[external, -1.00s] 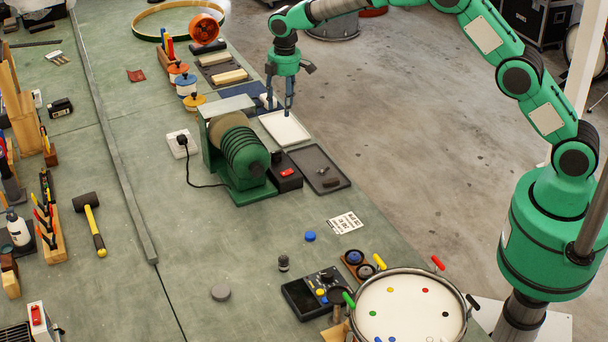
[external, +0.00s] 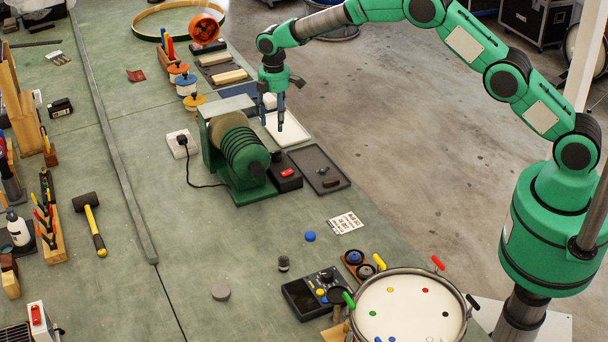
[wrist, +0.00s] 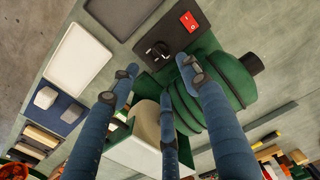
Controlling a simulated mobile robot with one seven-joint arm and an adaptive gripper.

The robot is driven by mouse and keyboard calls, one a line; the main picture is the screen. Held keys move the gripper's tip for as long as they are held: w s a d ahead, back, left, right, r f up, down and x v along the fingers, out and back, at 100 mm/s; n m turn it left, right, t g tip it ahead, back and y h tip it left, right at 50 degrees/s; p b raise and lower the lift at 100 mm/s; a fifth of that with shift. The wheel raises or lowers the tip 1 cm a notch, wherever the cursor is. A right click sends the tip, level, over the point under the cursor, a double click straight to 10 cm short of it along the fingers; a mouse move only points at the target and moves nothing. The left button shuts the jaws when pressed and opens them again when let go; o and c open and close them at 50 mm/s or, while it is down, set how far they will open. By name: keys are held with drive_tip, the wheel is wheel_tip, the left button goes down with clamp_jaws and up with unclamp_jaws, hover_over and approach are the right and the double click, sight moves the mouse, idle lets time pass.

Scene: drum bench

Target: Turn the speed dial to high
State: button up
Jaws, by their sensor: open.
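The speed dial (wrist: 158,52) is a dark round knob on the black control box (wrist: 165,38), beside a red rocker switch (wrist: 190,22) in the wrist view. In the external view the same box (external: 289,183) sits against the right side of a green ribbed machine (external: 242,150). The dial's pointer setting is too small to read. My gripper (external: 272,124) is above the white tray area, behind the control box and apart from it. In the wrist view its three blue fingers (wrist: 160,92) are spread with nothing between them, and the dial lies beyond their tips.
The green machine with its pale drum (wrist: 145,115) stands close to my fingers. A white tray (wrist: 80,60) and a dark tray (external: 320,166) lie near the bench edge. Small blocks and pots stand behind.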

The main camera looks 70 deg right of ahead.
sight(276, 152)
wheel_tip(276, 152, down, 14)
drive_tip(key=shift+r, duration=0.15)
idle(0.6)
drive_tip(key=c, duration=1.2)
